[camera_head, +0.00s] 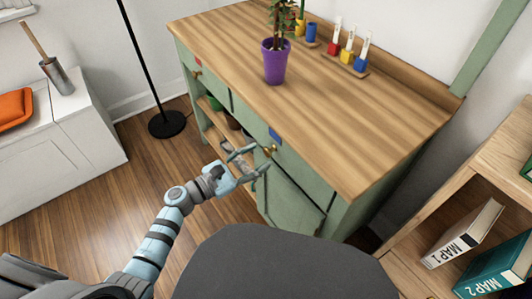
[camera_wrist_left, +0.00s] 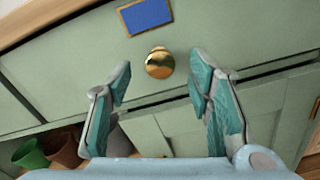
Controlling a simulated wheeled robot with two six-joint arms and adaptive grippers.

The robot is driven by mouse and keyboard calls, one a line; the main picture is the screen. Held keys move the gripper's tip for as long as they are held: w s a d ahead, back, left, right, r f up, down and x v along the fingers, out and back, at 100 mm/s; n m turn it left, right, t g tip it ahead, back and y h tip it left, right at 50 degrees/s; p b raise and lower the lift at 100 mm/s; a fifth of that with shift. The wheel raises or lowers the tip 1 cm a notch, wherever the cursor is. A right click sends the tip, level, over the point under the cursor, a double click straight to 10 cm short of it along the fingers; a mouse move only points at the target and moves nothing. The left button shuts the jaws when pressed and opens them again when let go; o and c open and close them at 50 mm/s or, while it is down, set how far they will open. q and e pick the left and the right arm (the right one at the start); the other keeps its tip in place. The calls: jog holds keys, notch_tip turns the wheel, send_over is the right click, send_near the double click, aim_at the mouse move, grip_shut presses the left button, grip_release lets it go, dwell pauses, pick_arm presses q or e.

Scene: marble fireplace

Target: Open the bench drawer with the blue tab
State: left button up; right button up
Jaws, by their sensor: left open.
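The green bench (camera_head: 295,192) with a wooden top stands in the middle of the head view. The blue tab (camera_head: 275,135) is on a drawer front just under the top; it also shows in the left wrist view (camera_wrist_left: 145,16). Below the tab is a round brass knob (camera_head: 269,151), seen in the left wrist view (camera_wrist_left: 160,63) too. The drawer (camera_wrist_left: 225,85) looks closed. My left gripper (camera_head: 250,161) is open in front of the knob. In the left wrist view its fingers (camera_wrist_left: 160,80) lie on either side of the knob, apart from it. My right gripper is not in view.
A purple pot (camera_head: 274,62) with a plant and small coloured bottles (camera_head: 347,52) stand on the bench top. A wooden shelf (camera_head: 480,165) with map books is at right. A black lamp base (camera_head: 167,124) and white cabinet (camera_head: 60,150) are at left. Floor between is clear.

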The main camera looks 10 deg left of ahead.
aim_at(265, 153)
pick_arm(q)
jog(key=x, duration=0.4)
grip_shut()
